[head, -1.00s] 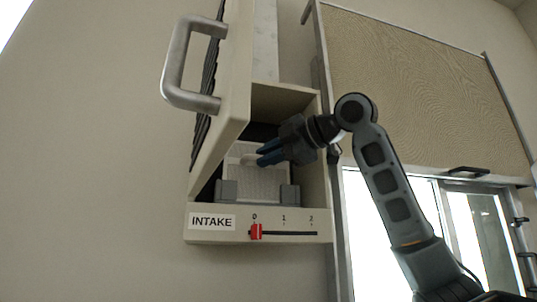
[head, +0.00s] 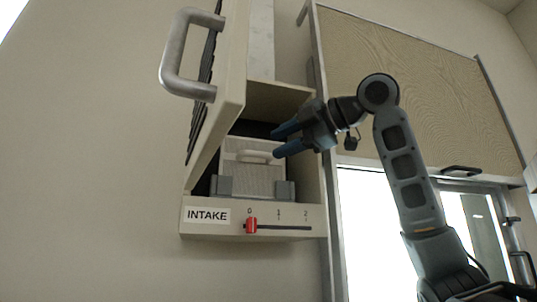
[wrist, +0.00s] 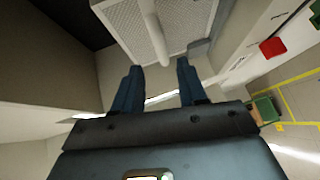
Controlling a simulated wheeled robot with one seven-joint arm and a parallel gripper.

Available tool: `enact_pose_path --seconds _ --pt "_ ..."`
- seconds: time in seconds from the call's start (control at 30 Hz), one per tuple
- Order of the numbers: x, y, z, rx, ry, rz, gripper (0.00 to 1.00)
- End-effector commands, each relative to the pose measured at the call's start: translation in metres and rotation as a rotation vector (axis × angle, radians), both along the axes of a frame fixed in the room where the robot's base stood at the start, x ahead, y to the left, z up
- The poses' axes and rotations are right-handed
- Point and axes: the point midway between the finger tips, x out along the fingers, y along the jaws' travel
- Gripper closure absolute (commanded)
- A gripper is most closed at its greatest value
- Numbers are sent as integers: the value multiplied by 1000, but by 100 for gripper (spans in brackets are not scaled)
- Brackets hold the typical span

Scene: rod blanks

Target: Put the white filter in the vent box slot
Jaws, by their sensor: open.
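The white filter (head: 252,177) stands inside the vent box (head: 315,222), between two grey holders of the slot (head: 222,187). Its pale handle (head: 254,156) faces outward near the top. My gripper (head: 282,142) is open and empty, up and to the right of the handle, apart from it. In the wrist view the filter (wrist: 178,22) shows at the top, beyond my two blue fingertips (wrist: 160,72), with nothing between them. How deep the filter sits in the slot is hard to tell.
The box's louvred door (head: 215,110) with a metal handle (head: 180,60) hangs open on the left. A red slider (head: 251,226) is at 0 on the INTAKE front. A tan panel (head: 420,90) and bright window are on the right.

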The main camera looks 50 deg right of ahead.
Motion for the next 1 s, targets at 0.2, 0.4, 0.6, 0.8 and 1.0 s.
enact_pose_path --seconds 0.2,0.4,0.6,0.8,1.0 --pt "-41 -2 4 -1 -1 -1 59" --pt "-60 -3 9 0 0 -1 59" --pt "-64 -3 10 1 0 1 59" --pt "-64 -3 10 1 1 0 59" --pt "-63 -4 9 4 0 1 59"
